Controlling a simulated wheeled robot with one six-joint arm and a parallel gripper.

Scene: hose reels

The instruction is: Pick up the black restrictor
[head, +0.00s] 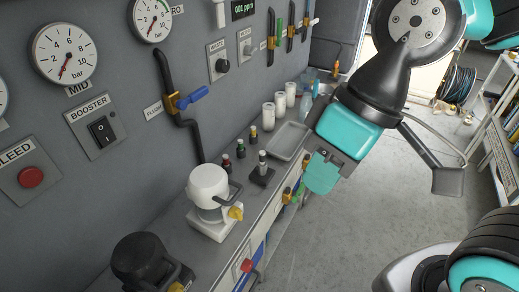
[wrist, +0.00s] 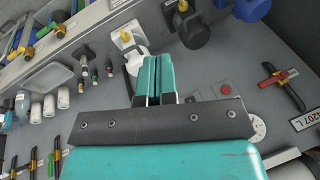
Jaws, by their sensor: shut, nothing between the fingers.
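Several small dark fittings with differently coloured parts stand on the grey counter in the head view, such as one with red (head: 226,161) and one with green (head: 240,148). A pale-bodied fitting with a dark top (head: 262,162) stands in a black holder (head: 261,177). They are too small for me to tell surely which is the black restrictor. Small fittings (wrist: 95,74) also show at upper left in the wrist view. My gripper (head: 322,178) is shut and empty, to the right of the fittings and apart from them. Its teal fingers (wrist: 156,60) lie together in the wrist view.
A white canister with a yellow valve (head: 208,185) and a black canister (head: 139,260) stand nearer on the counter. A grey tray (head: 287,142) and white cups (head: 269,116) lie beyond the fittings. The gauge panel (head: 110,100) rises behind.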

